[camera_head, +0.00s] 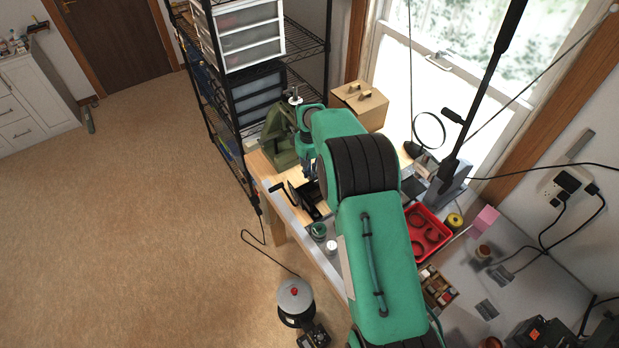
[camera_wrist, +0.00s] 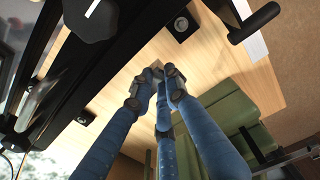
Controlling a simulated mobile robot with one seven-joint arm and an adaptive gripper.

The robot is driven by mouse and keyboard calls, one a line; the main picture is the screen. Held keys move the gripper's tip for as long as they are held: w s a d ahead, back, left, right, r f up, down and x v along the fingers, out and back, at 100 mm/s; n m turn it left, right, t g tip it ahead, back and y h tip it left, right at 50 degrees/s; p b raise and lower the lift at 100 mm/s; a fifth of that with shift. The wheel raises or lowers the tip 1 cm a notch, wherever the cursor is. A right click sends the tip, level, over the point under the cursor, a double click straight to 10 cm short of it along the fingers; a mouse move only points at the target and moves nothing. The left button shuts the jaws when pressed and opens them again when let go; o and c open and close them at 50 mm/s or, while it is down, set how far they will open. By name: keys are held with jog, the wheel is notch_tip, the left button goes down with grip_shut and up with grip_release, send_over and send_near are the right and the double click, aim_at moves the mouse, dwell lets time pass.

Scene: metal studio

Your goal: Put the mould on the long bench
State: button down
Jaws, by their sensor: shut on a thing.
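My gripper (camera_wrist: 157,88) has blue fingers with dark joints, and they are closed together on a small greyish piece (camera_wrist: 157,66), seemingly the mould. Only a sliver of it shows between the fingertips, so its shape is hard to tell. In the head view my gripper (camera_head: 309,170) is a small dark-blue patch beside my green arm, and the held piece cannot be made out. It is over the wooden end of the long bench (camera_head: 510,236). The wooden top (camera_wrist: 215,62) lies behind the fingertips in the wrist view; whether the piece touches it is unclear.
A green machine (camera_head: 281,140) and a black cranked device (camera_head: 299,196) stand close by my gripper. A wire rack (camera_head: 306,50) rises behind. The floor at left is clear.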

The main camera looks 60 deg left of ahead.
aim_at(309, 174)
jog(key=shift+f+p, duration=0.3)
jog(key=shift+f, duration=1.65)
jog(key=shift+f, duration=0.2)
jog(key=c, duration=1.7)
grip_release()
jog(key=shift+r, duration=0.15)
jog(key=shift+r+b, duration=0.9)
jog(key=shift+r, duration=5.1)
